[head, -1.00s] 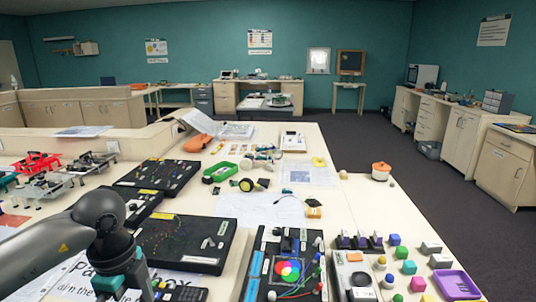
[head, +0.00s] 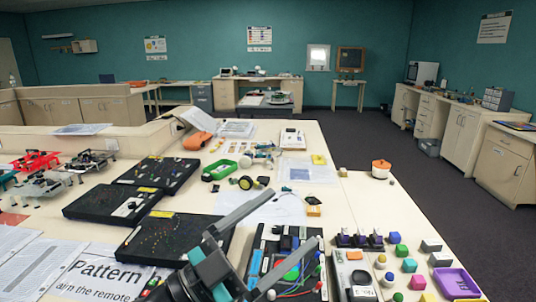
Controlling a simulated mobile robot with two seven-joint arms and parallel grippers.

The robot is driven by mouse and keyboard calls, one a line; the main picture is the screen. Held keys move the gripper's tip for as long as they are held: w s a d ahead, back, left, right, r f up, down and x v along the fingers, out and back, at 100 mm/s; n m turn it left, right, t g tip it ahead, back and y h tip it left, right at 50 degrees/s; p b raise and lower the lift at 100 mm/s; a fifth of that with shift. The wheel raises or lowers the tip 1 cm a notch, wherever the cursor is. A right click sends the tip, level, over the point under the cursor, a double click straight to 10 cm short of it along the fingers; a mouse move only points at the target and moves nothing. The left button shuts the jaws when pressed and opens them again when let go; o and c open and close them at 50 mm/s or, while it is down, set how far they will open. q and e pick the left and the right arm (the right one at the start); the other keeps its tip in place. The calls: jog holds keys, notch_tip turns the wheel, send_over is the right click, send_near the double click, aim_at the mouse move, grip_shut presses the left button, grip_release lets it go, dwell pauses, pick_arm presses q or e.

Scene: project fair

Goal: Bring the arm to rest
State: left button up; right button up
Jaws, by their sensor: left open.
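My left gripper (head: 294,217) shows at the bottom middle of the head view. Its two long grey fingers are spread apart and point up and to the right, with nothing between them. The teal and dark gripper body is at the bottom edge. The fingers hang over the black board with a coloured disc (head: 263,243) and partly hide it. They also cover the right edge of the black board with small lights (head: 160,236). I cannot tell how high above the table the fingers are. My right gripper is not in view.
A purple tray (head: 473,285), coloured blocks (head: 409,265) and small dark stands (head: 358,241) crowd the right front. A printed sheet (head: 85,275) lies at the left front. Red and grey drones (head: 40,160) stand at the left. The table (head: 385,215) is bare at right of middle.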

pick_arm(q)
jog(key=w+a+f+n+t+y, duration=0.2)
jog(key=a+f+n+t+y, duration=0.15)
jog(key=a+n+y, duration=0.3)
jog(key=w+a+f+n+t+y, duration=0.25)
jog(key=a+n+t+y, duration=0.2)
jog(key=n+y, duration=0.3)
jog(key=s+a+f+n+g+y, duration=0.35)
jog(key=a+f+g+y, duration=0.2)
jog(key=f, duration=0.65)
jog(key=s+a+f+m+g, duration=0.1)
jog(key=s+f+g, duration=0.5)
jog(key=s, duration=0.4)
jog(key=s+f+m+g, duration=0.1)
jog(key=s+f+g, duration=0.4)
jog(key=s+f, duration=0.35)
notch_tip(320, 180, down, 23)
jog(key=s+b, duration=0.2)
jog(key=s, duration=0.1)
jog(key=s+a+f+g+b, duration=0.2)
jog(key=s+f, duration=1.2)
jog(key=f, duration=0.2)
jog(key=shift+s+a+f+h+b, duration=0.3)
jog(key=shift+s+h, duration=0.05)
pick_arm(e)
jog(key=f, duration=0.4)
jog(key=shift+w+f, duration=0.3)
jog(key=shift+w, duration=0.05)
